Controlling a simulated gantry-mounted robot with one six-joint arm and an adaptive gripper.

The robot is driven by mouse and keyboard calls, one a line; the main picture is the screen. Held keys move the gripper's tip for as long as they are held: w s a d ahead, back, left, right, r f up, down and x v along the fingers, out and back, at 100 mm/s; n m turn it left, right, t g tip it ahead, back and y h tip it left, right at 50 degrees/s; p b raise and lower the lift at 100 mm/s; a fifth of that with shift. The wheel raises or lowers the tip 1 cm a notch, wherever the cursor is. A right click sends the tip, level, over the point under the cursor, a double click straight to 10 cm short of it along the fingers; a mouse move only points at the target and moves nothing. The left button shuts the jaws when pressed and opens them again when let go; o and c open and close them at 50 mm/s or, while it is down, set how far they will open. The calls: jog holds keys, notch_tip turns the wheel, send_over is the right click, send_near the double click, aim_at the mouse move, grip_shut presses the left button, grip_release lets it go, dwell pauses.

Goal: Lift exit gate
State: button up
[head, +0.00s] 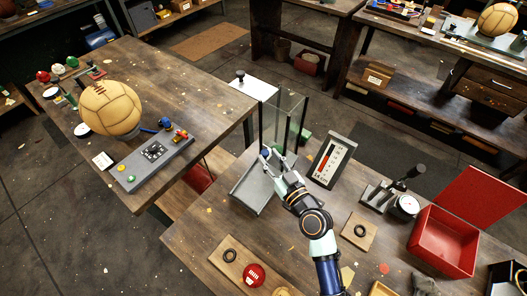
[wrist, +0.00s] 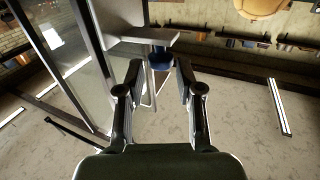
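The exit gate appears to be the pale bar or plate with a blue knob (wrist: 160,58) at the front of a clear-walled chamber (head: 292,112) with dark posts. The knob also shows in the head view (head: 265,152). My gripper (head: 272,156) is at the chamber's front, above a grey metal tray (head: 250,190). In the wrist view my gripper (wrist: 159,72) is open, its two fingers apart, with the knob between or just beyond the tips. Whether either finger touches it I cannot tell. The gate's lower edge is hard to make out.
A tilted gauge panel (head: 332,160) stands right of the chamber. Further right are a dial instrument (head: 393,198) and an open red box (head: 443,242). A red button (head: 254,275) sits at the front. A leather ball (head: 110,108) rests on the left table.

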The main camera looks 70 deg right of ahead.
aim_at(267, 155)
jog(key=x, duration=0.3)
jog(key=shift+w+d, duration=0.1)
jog(key=shift+w, duration=0.05)
jog(key=shift+c, duration=0.2)
